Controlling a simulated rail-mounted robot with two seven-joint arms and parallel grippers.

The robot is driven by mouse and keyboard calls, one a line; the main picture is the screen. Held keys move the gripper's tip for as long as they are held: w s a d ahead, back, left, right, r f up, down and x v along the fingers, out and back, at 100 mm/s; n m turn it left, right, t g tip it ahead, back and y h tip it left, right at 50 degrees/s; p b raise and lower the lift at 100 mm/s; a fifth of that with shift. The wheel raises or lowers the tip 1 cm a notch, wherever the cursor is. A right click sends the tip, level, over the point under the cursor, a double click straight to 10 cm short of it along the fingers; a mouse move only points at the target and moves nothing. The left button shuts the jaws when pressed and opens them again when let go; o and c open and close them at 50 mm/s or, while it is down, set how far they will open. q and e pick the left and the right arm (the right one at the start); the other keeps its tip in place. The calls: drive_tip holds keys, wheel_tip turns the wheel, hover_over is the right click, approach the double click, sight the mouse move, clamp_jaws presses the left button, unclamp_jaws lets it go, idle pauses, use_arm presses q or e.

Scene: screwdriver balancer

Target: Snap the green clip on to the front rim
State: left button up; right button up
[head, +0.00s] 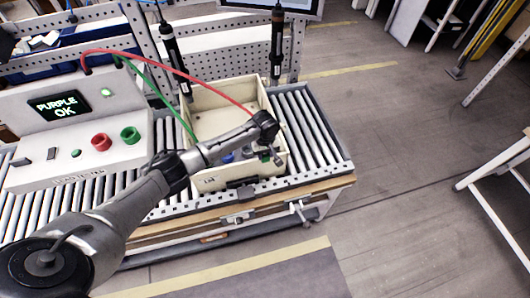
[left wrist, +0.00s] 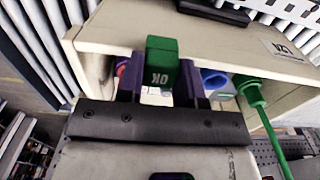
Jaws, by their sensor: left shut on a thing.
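In the left wrist view the clip overlaps the front rim of the beige bin (left wrist: 230,52). Whether it is seated on the rim or only in front of it, I cannot tell. In the head view my left gripper (head: 271,155) is over the front right part of the bin (head: 216,181); the clip is too small to make out there. My right gripper is not in view.
Inside the bin are blue parts (left wrist: 214,78) and a green plug (left wrist: 250,88) with a green cable. The bin stands on a roller conveyor (head: 312,130). A control box (head: 80,130) reading PURPLE OK stands left. Two screwdrivers (head: 277,45) hang behind.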

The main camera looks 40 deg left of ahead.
use_arm(q)
drive_tip(key=shift+f, duration=0.25)
drive_tip(key=shift+r, duration=0.1)
idle(0.7)
drive_tip(key=shift+p, duration=0.4)
idle(0.3)
drive_tip(key=o, duration=1.1)
drive_tip(key=shift+r, duration=6.8)
